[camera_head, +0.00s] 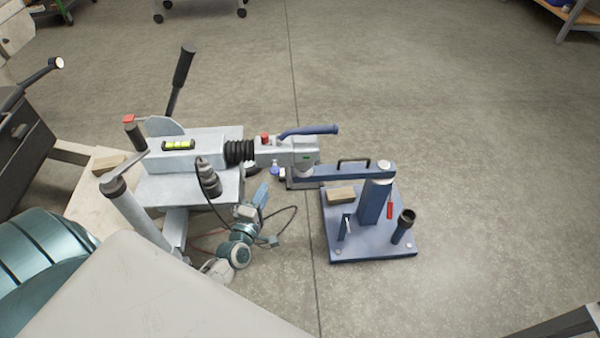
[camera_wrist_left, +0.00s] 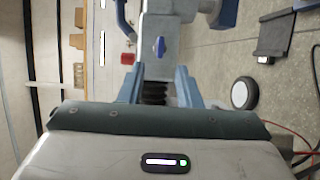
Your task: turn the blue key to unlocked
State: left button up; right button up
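The small blue key (camera_head: 275,168) sticks out of the near side of the grey coupling head (camera_head: 300,150). In the left wrist view the key (camera_wrist_left: 160,47) shows as a blue grip on the grey coupling (camera_wrist_left: 160,70), its long side roughly up and down. My left gripper (camera_head: 264,188) is just below the key in the head view. In the left wrist view my left gripper (camera_wrist_left: 157,84) has its two blue fingers apart, with nothing between them touching; the key lies beyond the fingertips. Lock markings are too small to read. My right gripper is not in view.
A blue handle (camera_head: 308,130) and red knob (camera_head: 265,139) top the coupling, beside the black bellows (camera_head: 239,151). A blue stand (camera_head: 372,225) with a wood block (camera_head: 341,194) is to the right. A black-rimmed white disc (camera_wrist_left: 244,93) is right of the fingers.

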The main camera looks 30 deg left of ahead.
aim_at(275, 170)
pick_arm(q)
jog(key=w, duration=0.3)
jog(key=w+a, duration=0.1)
jog(key=w, duration=0.4)
jog(key=shift+w+a+b, duration=0.2)
jog(key=shift+w+b, duration=0.1)
jog(key=shift+w, duration=0.05)
jog(key=shift+w+a, duration=0.1)
jog(key=shift+w, duration=0.45)
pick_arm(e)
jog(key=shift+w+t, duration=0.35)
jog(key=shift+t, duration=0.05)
pick_arm(q)
grip_shut()
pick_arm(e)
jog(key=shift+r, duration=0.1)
